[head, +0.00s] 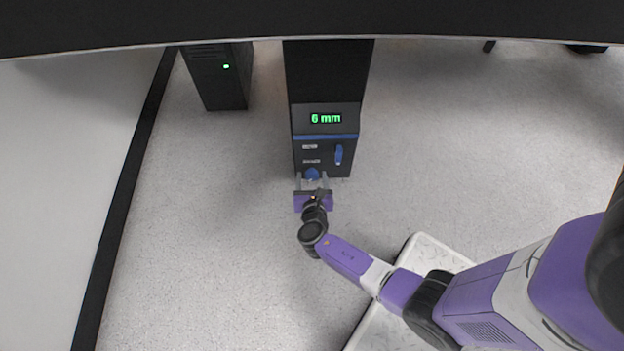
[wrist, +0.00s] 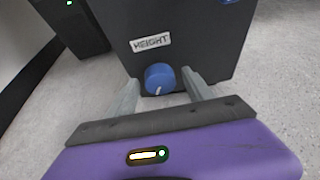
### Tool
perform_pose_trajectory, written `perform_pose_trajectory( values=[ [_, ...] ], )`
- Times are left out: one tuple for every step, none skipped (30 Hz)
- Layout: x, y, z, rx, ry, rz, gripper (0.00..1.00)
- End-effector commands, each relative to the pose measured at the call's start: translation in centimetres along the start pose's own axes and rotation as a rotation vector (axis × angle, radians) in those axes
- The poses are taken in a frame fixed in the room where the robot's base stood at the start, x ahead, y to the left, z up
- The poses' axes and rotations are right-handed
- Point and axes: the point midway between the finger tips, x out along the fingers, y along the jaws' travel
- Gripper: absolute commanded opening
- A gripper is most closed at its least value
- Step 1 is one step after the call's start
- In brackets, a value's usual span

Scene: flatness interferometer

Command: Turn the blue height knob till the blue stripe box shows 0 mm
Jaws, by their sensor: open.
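The black box with the blue stripe (head: 325,137) stands in the upper middle of the head view. Its display (head: 326,118) reads 6 mm in green. The blue height knob (head: 312,174) is low on its front face. In the wrist view the knob (wrist: 160,79) sits below a label reading HEIGHT (wrist: 150,42), with a white mark near its lower edge. My gripper (head: 313,181) is open in front of the box. In the wrist view its two fingers (wrist: 160,88) stand one on each side of the knob, with gaps visible between them and it.
A blue lever-like part (head: 339,154) is on the same face, right of the labels. A dark cabinet with a green light (head: 222,85) stands to the left. A dark overhead edge (head: 310,25) crosses the top of the head view. The grey floor around the box is clear.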

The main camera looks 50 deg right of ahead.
Motion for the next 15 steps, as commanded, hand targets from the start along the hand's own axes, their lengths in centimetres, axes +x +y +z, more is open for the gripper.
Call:
perform_pose_trajectory(
  values=[
    [-0.01, -0.01, 0.02, 0.000, 0.000, 0.000, 0.60],
    [-0.02, -0.01, 0.03, 0.000, 0.000, 0.000, 0.60],
    [-0.02, -0.01, 0.02, 0.000, 0.000, 0.000, 0.60],
    [-0.03, -0.01, 0.02, 0.000, 0.000, 0.000, 0.60],
    [-0.03, -0.02, 0.02, 0.000, 0.000, 0.000, 0.55],
    [-0.03, -0.02, 0.02, 0.000, 0.000, 0.000, 0.47],
    [-0.03, -0.02, 0.02, 0.000, 0.000, 0.000, 0.41],
    [-0.04, -0.02, 0.01, 0.000, 0.000, 0.000, 0.35],
    [-0.04, -0.02, 0.01, 0.000, 0.000, 0.000, 0.27],
    [-0.04, -0.02, 0.01, 0.000, 0.000, 0.000, 0.21],
    [-0.04, -0.02, 0.01, 0.000, 0.000, 0.000, 0.15],
    [-0.04, -0.02, 0.01, 0.000, 0.000, 0.000, 0.07],
    [-0.05, -0.02, 0.01, 0.000, 0.000, 0.000, 0.02],
    [-0.05, -0.02, 0.01, 0.000, 0.000, 0.000, 0.00],
    [-0.05, -0.02, 0.00, 0.000, 0.000, 0.000, 0.00]
  ],
)
